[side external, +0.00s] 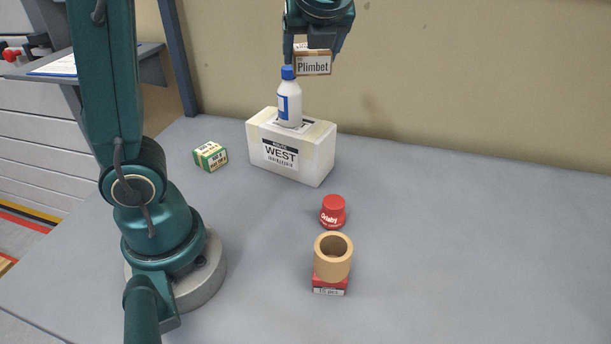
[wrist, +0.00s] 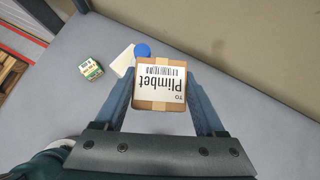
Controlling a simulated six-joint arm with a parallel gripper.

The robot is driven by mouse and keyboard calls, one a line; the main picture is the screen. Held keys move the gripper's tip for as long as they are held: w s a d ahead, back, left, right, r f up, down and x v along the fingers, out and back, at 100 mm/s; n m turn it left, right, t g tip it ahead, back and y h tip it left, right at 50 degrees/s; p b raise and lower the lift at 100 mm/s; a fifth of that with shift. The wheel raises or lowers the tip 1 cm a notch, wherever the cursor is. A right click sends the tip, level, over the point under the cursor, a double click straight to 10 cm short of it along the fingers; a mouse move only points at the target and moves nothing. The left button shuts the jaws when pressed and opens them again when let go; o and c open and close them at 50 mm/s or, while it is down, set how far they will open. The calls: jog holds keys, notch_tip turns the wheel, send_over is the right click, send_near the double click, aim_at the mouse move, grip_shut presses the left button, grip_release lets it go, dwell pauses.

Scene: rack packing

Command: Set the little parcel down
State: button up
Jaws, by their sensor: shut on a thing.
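The little parcel (side external: 313,63) is a small brown carton with a white label reading "Plimbet". My gripper (side external: 312,50) is shut on it and holds it high in the air, above the far part of the table in the side external view. In the wrist view the parcel (wrist: 160,84) sits between the two fingers of my gripper (wrist: 165,90), its label facing the camera. The parcel hides part of what lies below it there.
A white box (side external: 318,150) labelled "WEST" carries a white bottle (side external: 289,100) with a blue cap. A green-and-white small box (side external: 210,156) lies left of it. A red tub (side external: 333,211) stands nearer, and a tan roll (side external: 332,262) rests on a red box (side external: 330,286). The table's right side (side external: 480,240) is clear.

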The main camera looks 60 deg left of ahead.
jog(key=s+d+f+n+g+h, duration=0.1)
jog(key=s+d+f+n+g, duration=0.2)
jog(key=d+f+n, duration=0.1)
jog(key=s+d+f+n+g+h, duration=0.1)
jog(key=s+d+f+n+g, duration=0.2)
jog(key=d+n, duration=0.3)
jog(key=s+d+f+n+g+h, duration=0.1)
jog(key=s+d+f+n+g, duration=0.2)
jog(key=d, duration=0.6)
notch_tip(320, 180, down, 3)
jog(key=shift+s+r+n+g, duration=0.1)
jog(key=shift+r+n+g, duration=0.1)
jog(key=shift+n+g, duration=0.75)
jog(key=s+d+f+n+h, duration=0.1)
jog(key=s+d+n+h, duration=0.1)
jog(key=d+n+h, duration=0.5)
jog(key=s+d+n+h, duration=0.2)
jog(key=d+n+h, duration=0.3)
jog(key=d+n, duration=0.4)
jog(key=shift+n+t, duration=0.25)
jog(key=shift+t, duration=0.2)
jog(key=f, duration=0.3)
jog(key=a+f, duration=0.1)
jog(key=f, duration=0.6)
jog(key=shift+w+a+f, duration=0.15)
jog(key=shift+a+f, duration=0.05)
jog(key=shift+f, duration=0.15)
jog(key=o, duration=1.4)
